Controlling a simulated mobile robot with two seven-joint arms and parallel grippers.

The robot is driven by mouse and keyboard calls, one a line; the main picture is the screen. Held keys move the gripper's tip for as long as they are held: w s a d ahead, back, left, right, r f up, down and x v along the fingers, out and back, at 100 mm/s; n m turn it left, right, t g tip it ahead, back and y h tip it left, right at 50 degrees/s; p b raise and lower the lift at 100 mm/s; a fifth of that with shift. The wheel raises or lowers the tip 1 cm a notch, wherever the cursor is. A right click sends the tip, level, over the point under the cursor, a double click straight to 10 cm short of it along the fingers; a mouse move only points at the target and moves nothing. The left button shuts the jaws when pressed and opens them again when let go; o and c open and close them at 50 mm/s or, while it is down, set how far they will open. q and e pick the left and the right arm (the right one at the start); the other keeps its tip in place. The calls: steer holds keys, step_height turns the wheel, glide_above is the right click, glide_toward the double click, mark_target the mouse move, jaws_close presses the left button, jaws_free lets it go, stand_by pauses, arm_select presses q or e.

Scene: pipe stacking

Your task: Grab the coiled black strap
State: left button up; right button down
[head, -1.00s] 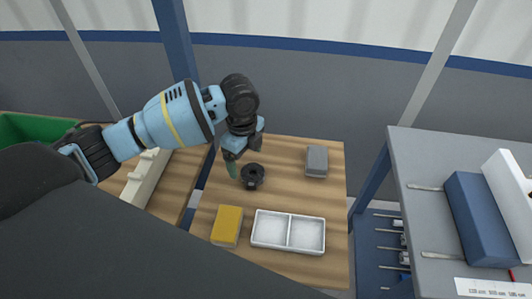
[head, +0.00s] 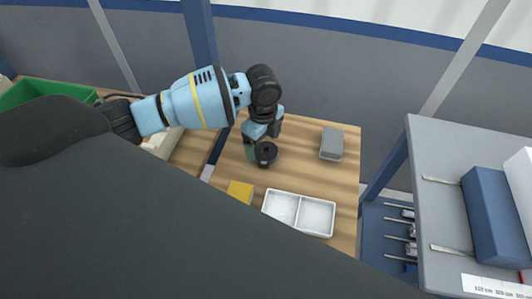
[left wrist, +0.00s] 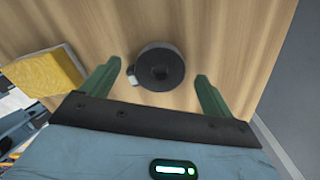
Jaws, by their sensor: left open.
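My left gripper (head: 256,147) is right beside the strap in the head view, pointing down. In the left wrist view my left gripper (left wrist: 158,80) is open, with nothing held between the fingers. My right gripper is not in view.
A grey block (head: 332,142) lies right of the strap. A white two-compartment tray (head: 299,213) and a yellow block (head: 240,193) lie nearer; the yellow block also shows in the left wrist view (left wrist: 46,72). A grey shelf unit (head: 440,180) stands at right, a green bin (head: 45,90) at left.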

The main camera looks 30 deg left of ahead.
mark_target(264, 149)
arm_select(q)
steer(key=shift+w+f, duration=0.1)
steer(key=shift+f, duration=1.3)
steer(key=shift+c, duration=0.4)
steer(key=c, duration=1)
step_height(264, 149, up, 10)
steer(key=shift+r+p, duration=0.1)
steer(key=shift+p, duration=0.25)
